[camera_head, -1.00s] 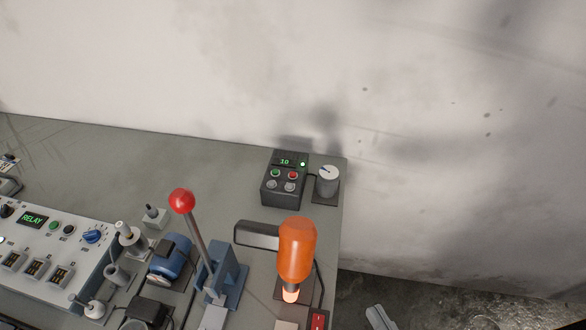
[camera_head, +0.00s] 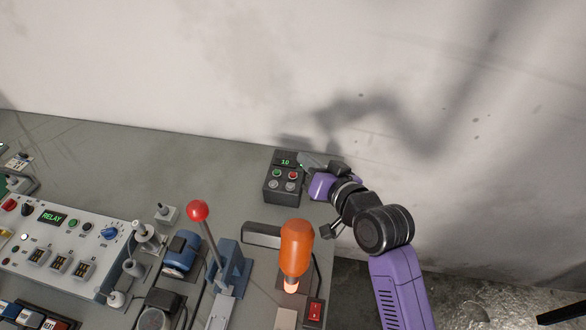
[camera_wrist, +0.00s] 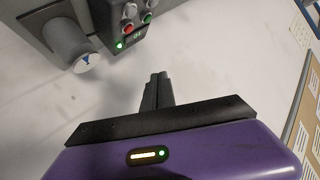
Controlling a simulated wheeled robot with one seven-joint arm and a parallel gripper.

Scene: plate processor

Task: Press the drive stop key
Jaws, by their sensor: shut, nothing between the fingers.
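A small dark control box (camera_head: 283,190) stands near the back right corner of the bench. It has a lit green display, a green key (camera_head: 278,174), a red key (camera_head: 293,175) and two grey keys below. I cannot read which one is marked as drive stop. The wrist view shows the box's red key (camera_wrist: 127,28) and green key (camera_wrist: 148,18) at the top. My gripper (camera_head: 306,159) is at the right side of the box near its upper edge, with fingers closed and empty. In the wrist view my fingertips (camera_wrist: 157,76) are apart from the keys.
An orange-handled tool (camera_head: 296,248) and a red-balled lever (camera_head: 198,211) stand in front. A white relay panel (camera_head: 75,238) is at left. The wall rises close behind.

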